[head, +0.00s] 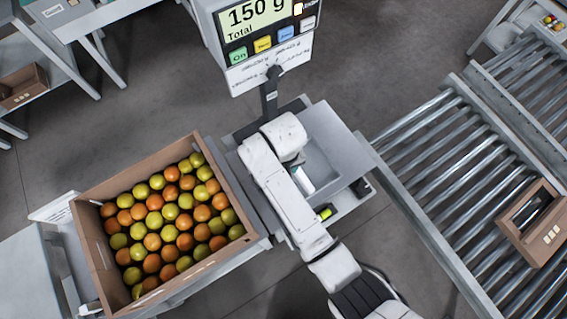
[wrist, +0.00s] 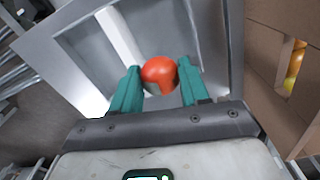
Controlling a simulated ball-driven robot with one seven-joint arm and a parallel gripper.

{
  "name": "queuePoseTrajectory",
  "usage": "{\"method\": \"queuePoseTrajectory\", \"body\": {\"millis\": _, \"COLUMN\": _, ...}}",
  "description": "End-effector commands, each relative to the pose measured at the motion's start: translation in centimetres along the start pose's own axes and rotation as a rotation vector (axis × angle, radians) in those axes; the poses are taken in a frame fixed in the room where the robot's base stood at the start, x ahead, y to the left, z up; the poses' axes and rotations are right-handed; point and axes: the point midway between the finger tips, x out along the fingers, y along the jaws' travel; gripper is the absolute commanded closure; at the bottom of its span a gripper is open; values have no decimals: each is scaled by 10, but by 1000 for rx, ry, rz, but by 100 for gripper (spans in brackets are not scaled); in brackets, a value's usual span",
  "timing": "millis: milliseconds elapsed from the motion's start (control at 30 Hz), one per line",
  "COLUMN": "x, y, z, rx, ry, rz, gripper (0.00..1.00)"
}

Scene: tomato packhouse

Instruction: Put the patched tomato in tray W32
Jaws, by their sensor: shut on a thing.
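In the wrist view, my gripper (wrist: 158,84) has its teal fingers closed on an orange-red tomato (wrist: 159,70). A duller, brownish patch shows on the tomato's near side. The tomato is over the grey weighing pan (wrist: 88,44); I cannot tell whether it touches the pan. In the head view, my arm reaches over the scale's pan (head: 322,150), and the arm hides the fingers and the tomato. The scale display (head: 250,14) reads 150 g Total. No label reading W32 is legible in either view, so I cannot identify that tray.
A cardboard crate (head: 83,240) of orange and yellow-green tomatoes stands left of the scale. A roller conveyor (head: 450,160) runs on the right, carrying a brown box (head: 519,220). Tables and shelving (head: 60,60) stand at upper left. Open floor (head: 150,90) lies between.

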Motion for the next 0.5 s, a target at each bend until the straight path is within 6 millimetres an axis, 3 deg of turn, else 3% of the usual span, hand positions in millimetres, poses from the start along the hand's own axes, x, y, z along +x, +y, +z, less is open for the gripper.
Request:
{"method": "queuePoseTrajectory", "body": {"millis": 100, "x": 2, "y": -9, "z": -1, "rx": -18, "ry": 1, "rz": 0, "gripper": 70}}
{"method": "queuePoseTrajectory", "body": {"millis": 500, "x": 30, "y": -9, "z": 0, "rx": -17, "ry": 1, "rz": 0, "gripper": 70}}
